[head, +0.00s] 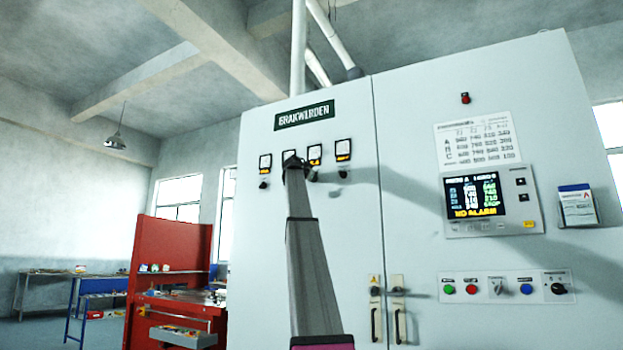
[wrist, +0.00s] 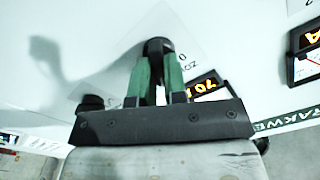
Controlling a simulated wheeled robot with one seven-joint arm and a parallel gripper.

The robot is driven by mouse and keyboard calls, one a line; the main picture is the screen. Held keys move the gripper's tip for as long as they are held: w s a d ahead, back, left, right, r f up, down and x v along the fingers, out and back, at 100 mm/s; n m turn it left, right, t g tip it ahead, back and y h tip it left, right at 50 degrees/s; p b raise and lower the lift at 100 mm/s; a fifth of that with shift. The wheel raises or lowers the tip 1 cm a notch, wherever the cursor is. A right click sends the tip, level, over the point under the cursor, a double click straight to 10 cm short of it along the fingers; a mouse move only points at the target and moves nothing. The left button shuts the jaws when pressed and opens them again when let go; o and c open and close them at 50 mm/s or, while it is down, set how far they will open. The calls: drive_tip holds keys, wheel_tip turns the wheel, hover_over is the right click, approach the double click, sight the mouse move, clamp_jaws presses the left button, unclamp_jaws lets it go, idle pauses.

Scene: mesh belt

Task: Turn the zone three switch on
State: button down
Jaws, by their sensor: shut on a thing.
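A row of small meters with orange readouts and black switch knobs runs across the upper left of the pale cabinet. My gripper (head: 294,167) reaches up in front of the second meter from the left (head: 289,155) and hides what is under it. In the wrist view my gripper's green fingers (wrist: 158,75) are shut on a black switch knob (wrist: 158,48) on a white plate. The plate's lettering shows only in part, so I cannot read its zone number. Other knobs show at the far left (head: 263,185), third (head: 313,176) and far right (head: 343,174) of the row.
A green name sign (head: 304,115) is above the meters. To the right are a display panel (head: 490,201), a button strip (head: 507,287) and a card holder (head: 577,205). Door handles (head: 375,310) stand low at the cabinet seam. A red workbench (head: 170,270) is at the left.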

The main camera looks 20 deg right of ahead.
drive_tip(key=c, duration=1.2)
unclamp_jaws()
drive_tip(key=shift+o, duration=0.2)
drive_tip(key=v, duration=1)
drive_tip(key=shift+s+a, duration=0.3)
